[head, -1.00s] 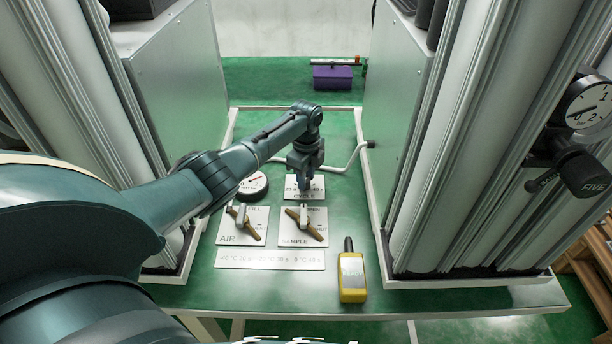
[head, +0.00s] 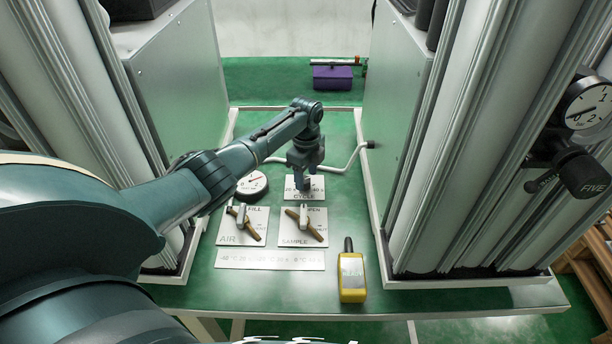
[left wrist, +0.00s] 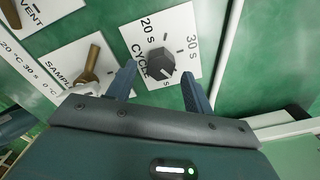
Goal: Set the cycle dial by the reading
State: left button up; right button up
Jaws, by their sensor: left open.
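The cycle dial is a dark faceted knob (left wrist: 160,64) on a white CYCLE plate (left wrist: 180,28), with 20 s and 30 s readable in the left wrist view; a third mark is partly hidden by the knob. In the head view the CYCLE plate (head: 316,194) lies behind the SAMPLE plate. My left gripper (left wrist: 164,86) is open, its two fingers on either side of the knob in the picture, and I cannot tell whether they touch it. In the head view it (head: 304,184) points down over the plate.
The SAMPLE valve (head: 304,225) and AIR valve (head: 242,224) have brown handles near the dial. A label strip (head: 270,259) with temperatures and seconds lies in front. A round gauge (head: 252,185) sits at left. Tall columns flank the bench; a purple box (head: 333,77) is behind.

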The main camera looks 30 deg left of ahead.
aim_at(306, 180)
pick_arm(q)
notch_tip(306, 180, up, 12)
dwell(0.4)
jog(key=shift+s, duration=0.1)
dwell(0.3)
